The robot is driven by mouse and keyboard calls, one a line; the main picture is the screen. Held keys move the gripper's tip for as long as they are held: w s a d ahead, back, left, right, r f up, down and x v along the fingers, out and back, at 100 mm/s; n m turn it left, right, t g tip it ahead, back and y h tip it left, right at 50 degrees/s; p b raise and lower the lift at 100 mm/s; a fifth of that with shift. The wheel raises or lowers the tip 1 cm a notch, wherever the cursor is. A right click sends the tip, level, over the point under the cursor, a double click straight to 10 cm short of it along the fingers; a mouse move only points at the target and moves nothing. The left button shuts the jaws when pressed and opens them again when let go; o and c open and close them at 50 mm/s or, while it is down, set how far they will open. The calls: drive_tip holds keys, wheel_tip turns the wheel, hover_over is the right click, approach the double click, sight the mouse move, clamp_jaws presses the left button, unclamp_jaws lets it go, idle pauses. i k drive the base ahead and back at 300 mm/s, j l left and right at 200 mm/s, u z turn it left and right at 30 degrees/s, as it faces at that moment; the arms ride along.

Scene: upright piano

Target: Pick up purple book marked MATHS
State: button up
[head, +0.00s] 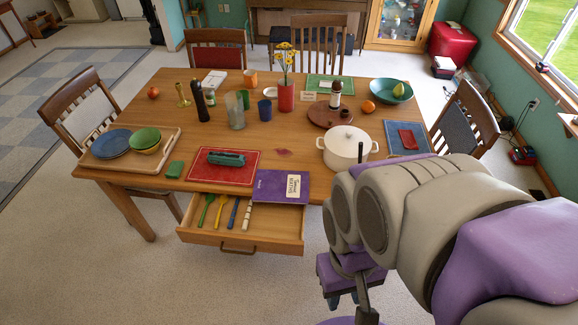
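The purple book marked MATHS (272,190) lies flat at the front edge of the wooden table (228,160), above the open drawer (209,236). It has a pale label, and its front part seems to reach out over the drawer. My arm fills the lower right of the head view. My gripper (345,298) hangs to the right of the drawer and in front of the table, well apart from the book. It is small and partly hidden by my arm, so whether its fingers are open cannot be told. I see nothing held in it.
The drawer holds green, yellow and blue utensils. A red mat (209,178) with a green object lies left of the book, and a white pot (346,158) stands to its right. A tray with bowls (88,160) is at the left. Chairs surround the table; the front floor is clear.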

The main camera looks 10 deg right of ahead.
sight(270, 186)
drive_tip(key=i+j, duration=0.15)
drive_tip(key=j, duration=0.2)
drive_tip(key=i+j+z, duration=0.1)
drive_tip(key=j, duration=0.25)
drive_tip(key=i+j, duration=0.2)
drive_tip(key=j, duration=0.15)
drive_tip(key=i+j, duration=0.15)
drive_tip(key=j, duration=0.2)
drive_tip(key=i+j+z, duration=0.1)
drive_tip(key=j, duration=0.25)
drive_tip(key=i+z, duration=0.1)
drive_tip(key=z, duration=1.4)
